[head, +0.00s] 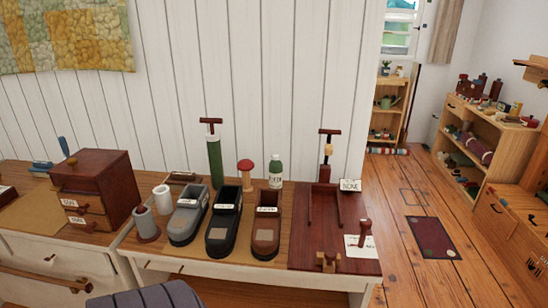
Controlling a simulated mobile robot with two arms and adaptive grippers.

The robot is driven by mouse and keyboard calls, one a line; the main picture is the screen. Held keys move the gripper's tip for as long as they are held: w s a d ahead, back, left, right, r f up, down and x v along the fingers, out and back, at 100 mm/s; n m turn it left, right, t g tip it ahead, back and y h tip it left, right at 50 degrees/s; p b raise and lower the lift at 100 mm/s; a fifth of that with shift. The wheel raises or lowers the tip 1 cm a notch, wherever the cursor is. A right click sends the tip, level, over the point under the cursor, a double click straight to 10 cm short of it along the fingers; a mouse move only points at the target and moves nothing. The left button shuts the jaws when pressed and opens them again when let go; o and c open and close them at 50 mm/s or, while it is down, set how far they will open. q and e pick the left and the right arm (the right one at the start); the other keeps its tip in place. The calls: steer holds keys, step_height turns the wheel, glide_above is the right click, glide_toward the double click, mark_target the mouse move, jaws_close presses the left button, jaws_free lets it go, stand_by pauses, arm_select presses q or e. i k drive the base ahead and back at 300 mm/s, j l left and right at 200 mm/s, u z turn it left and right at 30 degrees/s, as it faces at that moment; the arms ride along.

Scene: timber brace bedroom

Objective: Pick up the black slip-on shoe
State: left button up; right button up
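The black slip-on shoe (224,222) stands on the table against the white plank wall, in the middle of a row of three shoes. A grey shoe (188,216) is close on its left and a brown shoe (267,223) is close on its right. A pale label lies across the top of the black shoe. Neither of my grippers shows in the head view.
A dark red tray (309,250) is at right. A striped seat (150,297) sits in front.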

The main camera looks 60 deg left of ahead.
mark_target(221, 234)
steer(key=u, duration=0.45)
steer(key=j+u, duration=0.1)
steer(key=u, duration=0.75)
steer(key=i+u, duration=0.1)
steer(key=u, duration=0.75)
